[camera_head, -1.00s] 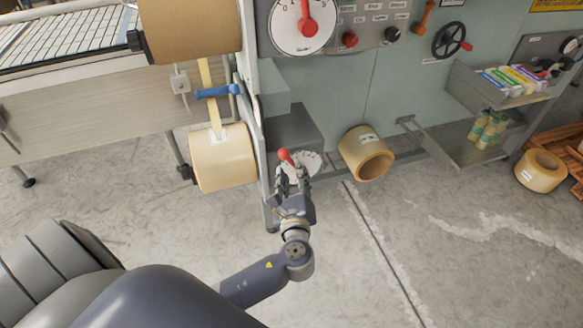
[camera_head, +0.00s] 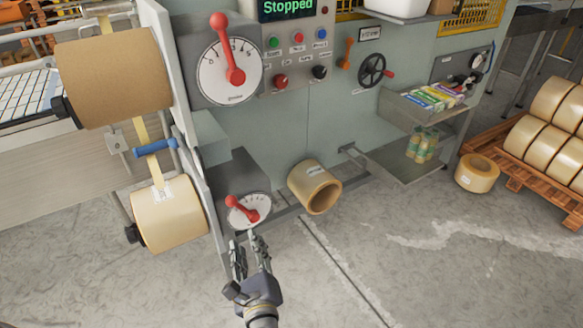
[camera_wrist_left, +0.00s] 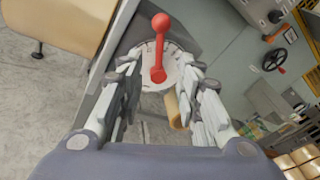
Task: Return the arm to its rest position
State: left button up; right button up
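My left gripper (camera_head: 251,243) is open and empty, just in front of and below the small lower dial (camera_head: 263,206) with its red lever (camera_head: 241,208). In the left wrist view its two fingers (camera_wrist_left: 158,100) stand apart. The red lever (camera_wrist_left: 159,45) and its white dial (camera_wrist_left: 174,72) show between and beyond them, and the fingers look clear of the lever. In the head view the lever's knob points to the upper left. My right gripper is in neither view.
The machine carries a large upper dial (camera_head: 217,80) with a red lever, a screen reading "Stopped" (camera_head: 287,9), and a handwheel (camera_head: 372,70). Tape rolls (camera_head: 168,215) hang at left. A loose roll (camera_head: 314,187) lies right of the gripper. The floor (camera_head: 400,270) in front is clear.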

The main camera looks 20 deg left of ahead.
pick_arm(q)
jog(key=s+f+n+g+h, duration=0.2)
jog(key=s+f, duration=0.1)
jog(key=f, duration=0.8)
jog(key=s+f+n+g+h, duration=0.1)
jog(key=s+f+g+h, duration=0.15)
jog(key=f, duration=0.85)
jog(key=s+f+n+g+h, duration=0.2)
jog(key=s+f+g, duration=0.1)
jog(key=f, duration=0.9)
jog(key=s+f+n+g+h, duration=0.1)
jog(key=s+f+n, duration=0.4)
jog(key=s, duration=0.4)
jog(key=s+f+n+g+h, duration=0.1)
jog(key=s+f+n+g, duration=0.1)
jog(key=s+f+n, duration=0.3)
jog(key=s+f+n+g+h, duration=0.1)
jog(key=s+f+n, duration=0.5)
jog(key=s, duration=0.7)
jog(key=shift+s+d+f+g, duration=0.15)
jog(key=shift+s+f+g, duration=0.25)
jog(key=shift+f+g, duration=0.4)
